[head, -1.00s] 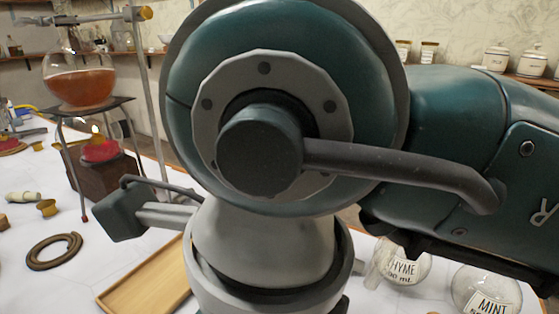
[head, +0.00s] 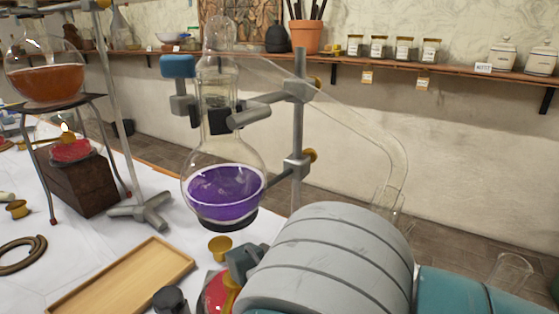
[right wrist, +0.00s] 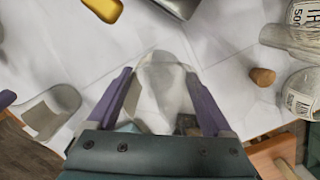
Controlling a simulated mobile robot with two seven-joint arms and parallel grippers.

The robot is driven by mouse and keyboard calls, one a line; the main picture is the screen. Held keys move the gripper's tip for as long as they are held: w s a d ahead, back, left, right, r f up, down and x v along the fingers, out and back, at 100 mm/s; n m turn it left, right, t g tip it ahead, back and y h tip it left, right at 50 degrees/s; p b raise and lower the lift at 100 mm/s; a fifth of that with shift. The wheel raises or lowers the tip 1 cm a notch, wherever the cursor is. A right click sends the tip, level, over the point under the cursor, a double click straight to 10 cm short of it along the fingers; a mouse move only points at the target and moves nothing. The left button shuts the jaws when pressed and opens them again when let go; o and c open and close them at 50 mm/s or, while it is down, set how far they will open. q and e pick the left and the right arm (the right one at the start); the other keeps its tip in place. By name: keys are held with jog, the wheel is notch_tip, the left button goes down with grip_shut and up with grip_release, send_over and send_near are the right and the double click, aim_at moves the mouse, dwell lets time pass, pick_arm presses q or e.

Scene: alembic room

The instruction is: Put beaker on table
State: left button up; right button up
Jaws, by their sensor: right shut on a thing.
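My right gripper (right wrist: 159,78) has purple fingers and is shut on a clear glass vessel, which looks like the beaker (right wrist: 165,92), in the right wrist view. The white table (right wrist: 225,95) spreads below the glass. Whether the beaker touches the table cannot be told. The white table (head: 90,245) shows there at the left. My left gripper is in neither view.
A clamped flask of purple liquid (head: 225,190) stands mid-table, its glass tube running right. A wooden tray (head: 125,285) lies in front. An orange flask (head: 45,80) stands left. Labelled jars (right wrist: 303,100) and a cork (right wrist: 262,76) lie right of the gripper.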

jog(key=w+d, duration=0.1)
jog(key=d, duration=0.1)
jog(key=w+d, duration=0.1)
jog(key=d, duration=0.1)
jog(key=w+d, duration=0.1)
jog(key=d, duration=0.1)
jog(key=shift+w+d, duration=0.1)
jog(key=shift+d, duration=0.1)
jog(key=shift+w+d+f, duration=0.15)
jog(key=shift+d+f, duration=0.05)
jog(key=shift+f, duration=0.7)
jog(key=shift+w+d+f, duration=0.1)
jog(key=shift+d+f, duration=0.05)
jog(key=shift+f, duration=0.7)
jog(key=shift+f, duration=0.2)
jog(key=o, duration=1.2)
jog(key=shift+c, duration=0.2)
jog(key=shift+r, duration=0.35)
notch_tip(320, 180, up, 12)
jog(key=s+p, duration=0.1)
jog(key=p, duration=0.1)
jog(key=shift+s+d+f+p, duration=0.2)
jog(key=shift+d+p, duration=0.1)
jog(key=shift+p, duration=0.05)
